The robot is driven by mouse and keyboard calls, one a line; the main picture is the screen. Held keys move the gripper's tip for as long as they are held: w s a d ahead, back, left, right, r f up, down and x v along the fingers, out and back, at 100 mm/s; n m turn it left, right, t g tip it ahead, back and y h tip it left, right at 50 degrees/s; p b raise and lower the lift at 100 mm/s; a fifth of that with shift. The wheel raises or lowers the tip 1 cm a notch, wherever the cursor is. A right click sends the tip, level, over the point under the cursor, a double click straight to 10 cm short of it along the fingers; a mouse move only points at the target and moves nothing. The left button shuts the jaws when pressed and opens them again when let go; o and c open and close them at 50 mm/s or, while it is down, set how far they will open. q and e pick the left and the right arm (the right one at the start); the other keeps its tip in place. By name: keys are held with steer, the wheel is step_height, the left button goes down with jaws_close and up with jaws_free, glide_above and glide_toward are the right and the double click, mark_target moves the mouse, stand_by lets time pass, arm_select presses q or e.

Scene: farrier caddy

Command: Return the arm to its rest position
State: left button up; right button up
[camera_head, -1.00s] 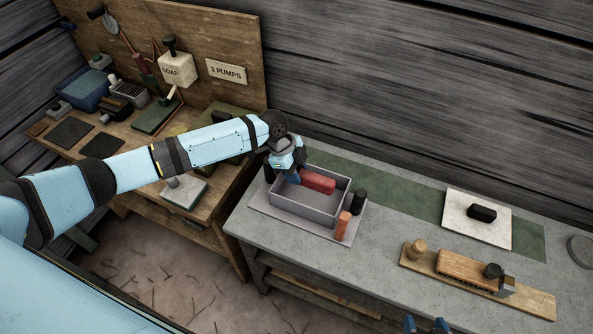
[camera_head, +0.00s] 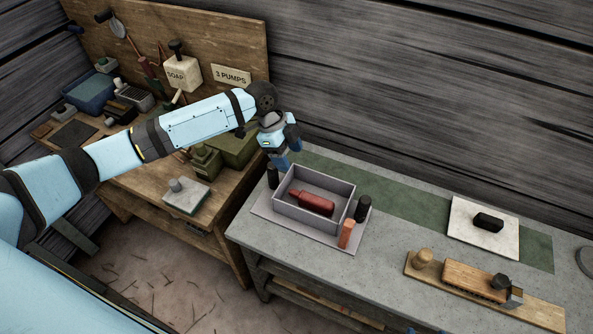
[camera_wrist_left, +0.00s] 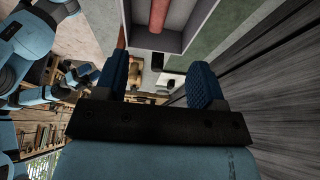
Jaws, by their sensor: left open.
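My left gripper (camera_head: 282,160) is open and empty in the head view. It hangs above and just behind the back left corner of the grey caddy tray (camera_head: 283,206). In the left wrist view its two blue fingers (camera_wrist_left: 161,85) are spread wide with nothing between them. A red bottle-like item (camera_head: 313,203) lies inside the tray, apart from the fingers. It also shows at the top of the left wrist view (camera_wrist_left: 160,12). My right gripper is not clearly in view; only a small blue piece shows at the bottom edge of the head view.
Black cylinders stand left (camera_head: 272,176) and right (camera_head: 362,209) of the tray, with an orange block (camera_head: 346,233) near its front right. A white pad with a black block (camera_head: 488,222) and a wooden board with brushes (camera_head: 415,267) lie right. A wooden bench (camera_head: 160,209) stands left.

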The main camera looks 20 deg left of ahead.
arm_select(q)
steer(key=v, duration=0.5)
steer(key=s+d+f+n+t, duration=0.1)
steer(key=s+d+f+n, duration=0.1)
steer(key=s+d+f, duration=0.4)
steer(key=s+d+f+n+t, duration=0.1)
steer(key=s+d+n, duration=0.2)
steer(key=s, duration=0.5)
steer(key=s+a+n+t+y, duration=0.1)
steer(key=s+a+n+y, duration=0.1)
steer(key=s+a+n, duration=0.55)
steer(key=s+a+n+t+y, duration=0.15)
steer(key=s+n, duration=0.25)
steer(key=s, duration=0.6)
steer(key=w+d+f+t+h, duration=0.1)
steer(key=w+d+f+t, duration=0.2)
steer(key=f, duration=0.3)
steer(key=w+d+f+m+t+h, duration=0.1)
steer(key=w+d+f+t, duration=0.2)
steer(key=f, duration=0.3)
steer(key=shift+w+f+t+p, duration=0.2)
steer(key=shift+t+p, duration=0.15)
